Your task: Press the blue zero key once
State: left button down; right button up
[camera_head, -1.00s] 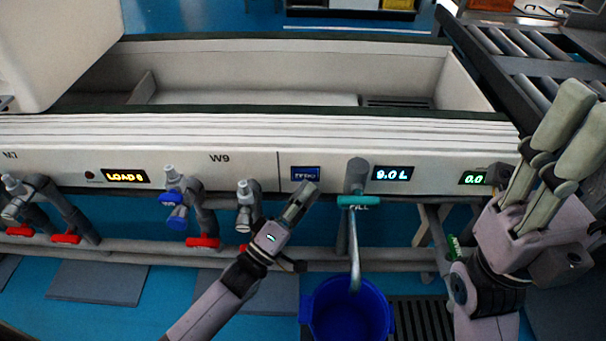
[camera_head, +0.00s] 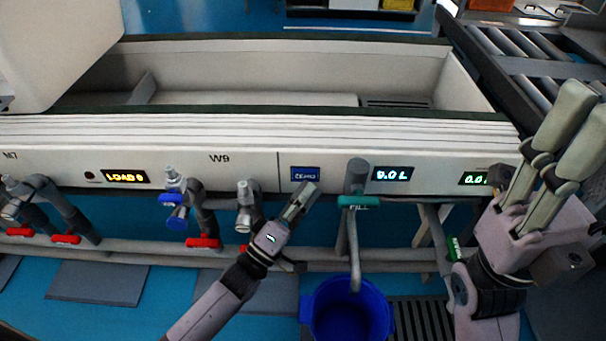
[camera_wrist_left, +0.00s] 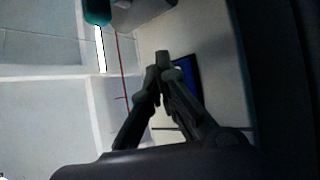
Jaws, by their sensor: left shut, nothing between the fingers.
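The blue zero key (camera_head: 305,174) is a small dark blue rectangle on the white front panel, left of the grey fill tap. Its lettering is too small to read surely. My left gripper (camera_head: 306,190) is shut and empty, its fingertips just below the key in the head view. In the left wrist view the shut fingertips (camera_wrist_left: 163,62) point at the panel beside the key (camera_wrist_left: 187,76), partly covering it; I cannot tell whether they touch. My right gripper (camera_head: 585,105) is open and empty at the right, fingers pointing up.
A grey tap with a teal FILL handle (camera_head: 358,201) stands close right of my left gripper, above a blue bucket (camera_head: 348,315). Displays reading 9.0 L (camera_head: 392,174) and 0.0 (camera_head: 475,178) are farther right. Valves with red handles (camera_head: 203,243) are left.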

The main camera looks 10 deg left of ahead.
pick_arm(q)
jog(key=shift+w, duration=0.45)
